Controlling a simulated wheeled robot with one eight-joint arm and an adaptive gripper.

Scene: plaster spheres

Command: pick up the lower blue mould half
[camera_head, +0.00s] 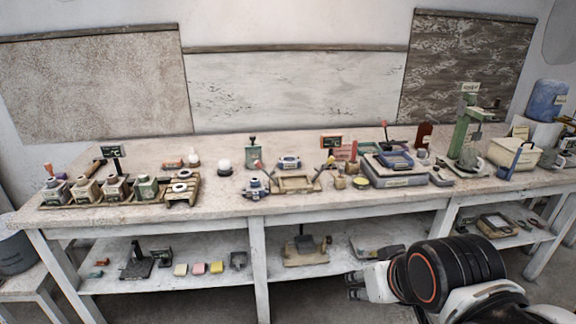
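Two small blue-grey pieces that look like mould parts are on the bench. One blue piece (289,162) lies behind the wooden frame and has a pale round middle. The other blue piece (255,188) sits at the bench's front edge, left of the frame, with a dark upper part. I cannot tell from this view which is the lower half. My gripper (352,285) is at the lower right, in front of the bench and below its top, pointing left. Its two dark fingertips look apart with nothing between them. It is far from both blue pieces.
The bench top (225,204) is crowded. A wooden frame (297,185) stands beside the blue pieces, and a grey box with a blue tray (394,161) is to the right. Labelled pots (87,190) stand at left. A lower shelf (200,284) holds several small items.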

